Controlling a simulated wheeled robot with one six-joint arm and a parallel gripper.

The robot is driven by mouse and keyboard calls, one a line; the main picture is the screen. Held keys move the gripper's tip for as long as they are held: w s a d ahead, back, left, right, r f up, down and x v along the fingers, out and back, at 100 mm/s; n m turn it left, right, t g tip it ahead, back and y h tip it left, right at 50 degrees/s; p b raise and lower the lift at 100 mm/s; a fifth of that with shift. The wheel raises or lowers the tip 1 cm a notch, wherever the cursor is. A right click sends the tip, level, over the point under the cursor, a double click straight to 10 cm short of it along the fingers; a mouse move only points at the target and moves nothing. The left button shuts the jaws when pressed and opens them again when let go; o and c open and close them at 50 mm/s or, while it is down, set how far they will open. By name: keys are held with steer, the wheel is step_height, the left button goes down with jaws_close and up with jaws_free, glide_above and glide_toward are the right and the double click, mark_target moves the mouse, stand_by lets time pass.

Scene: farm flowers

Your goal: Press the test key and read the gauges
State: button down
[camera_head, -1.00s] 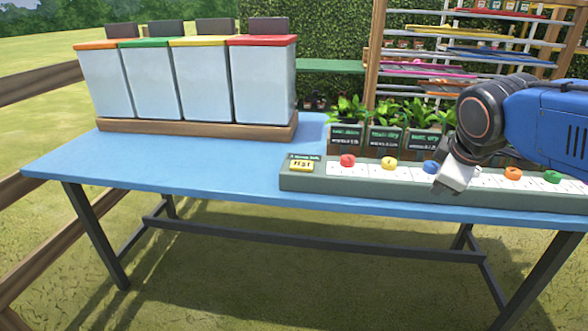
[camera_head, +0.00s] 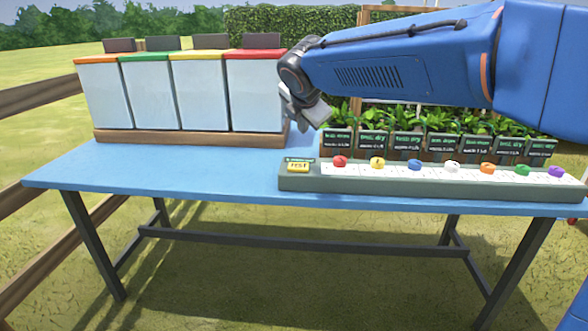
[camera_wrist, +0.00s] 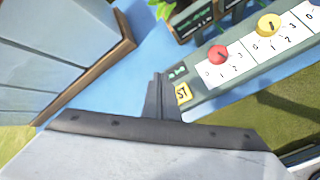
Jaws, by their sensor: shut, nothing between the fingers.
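The yellow test key (camera_head: 299,168) is at the left end of a grey-green panel (camera_head: 300,184) along the front of the blue table. In the wrist view the key (camera_wrist: 183,93) lies just right of my gripper's fingers, partly hidden by them. My gripper (camera_head: 318,118) is shut and empty, above and behind the key, apart from it in the head view. Coloured knobs, such as the red knob (camera_head: 340,161) and yellow knob (camera_head: 377,162), sit on white numbered scales. Four-sided tall bins, possibly the gauges, have blank pale fronts (camera_head: 255,95) with red, yellow, green and orange lids.
A row of potted plants with dark labels (camera_head: 373,145) stands behind the panel. The bins stand on a wooden base (camera_head: 190,138) at the back left. The blue table top (camera_head: 180,170) is clear at the front left.

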mark_target(298, 167)
steer(key=shift+a+r, duration=0.1)
steer(key=shift+a, duration=0.55)
steer(key=shift+f, duration=4.4)
steer(key=shift+f, duration=0.15)
steer(key=shift+f, duration=0.3)
steer(key=shift+f, duration=0.45)
steer(key=shift+r, duration=0.9)
